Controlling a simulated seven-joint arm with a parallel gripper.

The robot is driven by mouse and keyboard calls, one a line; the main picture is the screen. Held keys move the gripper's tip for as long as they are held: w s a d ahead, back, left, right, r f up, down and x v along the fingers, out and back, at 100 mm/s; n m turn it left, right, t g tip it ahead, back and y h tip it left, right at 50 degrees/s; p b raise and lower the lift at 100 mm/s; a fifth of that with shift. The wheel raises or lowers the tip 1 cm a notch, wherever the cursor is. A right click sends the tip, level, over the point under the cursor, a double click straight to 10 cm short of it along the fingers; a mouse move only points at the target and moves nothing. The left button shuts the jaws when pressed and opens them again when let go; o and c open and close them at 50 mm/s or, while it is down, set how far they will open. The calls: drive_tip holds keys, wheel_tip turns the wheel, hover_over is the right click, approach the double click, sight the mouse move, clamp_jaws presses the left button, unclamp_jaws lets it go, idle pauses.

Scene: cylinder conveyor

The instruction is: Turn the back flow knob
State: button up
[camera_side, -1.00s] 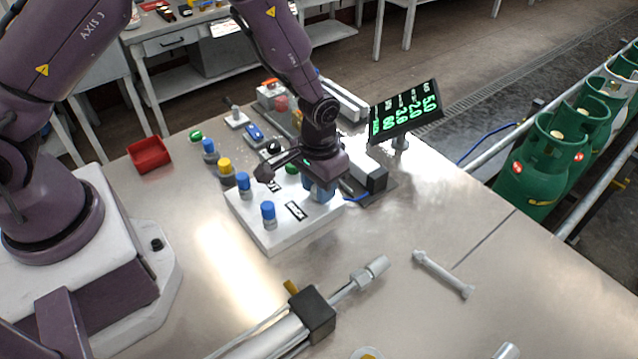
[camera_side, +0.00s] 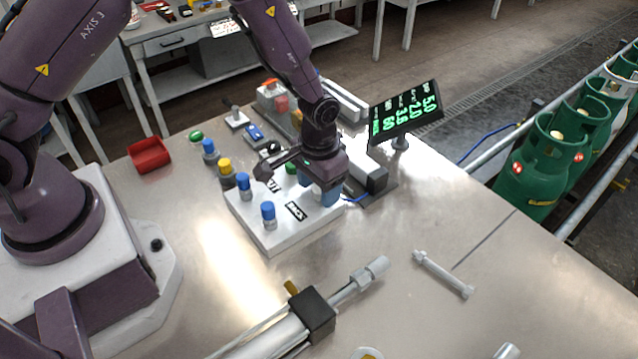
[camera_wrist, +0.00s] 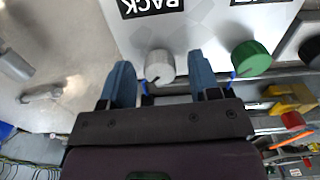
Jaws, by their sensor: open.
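The white control panel (camera_side: 275,238) carries a BACK label (camera_side: 295,211), which also shows in the wrist view (camera_wrist: 152,6). In the wrist view a light grey knob (camera_wrist: 160,66) sits just below the BACK label, and a green knob (camera_wrist: 250,58) is to its right. My gripper (camera_side: 326,195) is low over the panel's right edge. Its two blue fingers are apart, one on each side of the grey knob. I cannot tell whether they touch it. In the side view my gripper hides the grey knob.
A display (camera_side: 405,112) stands behind right of my gripper. A grey bar-shaped part (camera_side: 443,273) and a pneumatic cylinder with a black block (camera_side: 312,314) lie in front. The tabletop at right is mostly clear.

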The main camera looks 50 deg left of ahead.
sight(316, 189)
wheel_tip(316, 189, up, 13)
idle(0.4)
drive_tip(key=s+a+r+t, duration=0.2)
drive_tip(key=s+a+r, duration=0.1)
drive_tip(key=s+r, duration=0.6)
drive_tip(key=s+a+r+t, duration=0.3)
drive_tip(key=s+a+r, duration=0.1)
drive_tip(key=s+r, duration=0.5)
drive_tip(key=shift+s+r+m+t, duration=0.15)
drive_tip(key=shift+s+m+t, duration=0.15)
drive_tip(key=shift+s, duration=0.15)
drive_tip(key=shift+c, duration=0.2)
clamp_jaws()
idle(0.7)
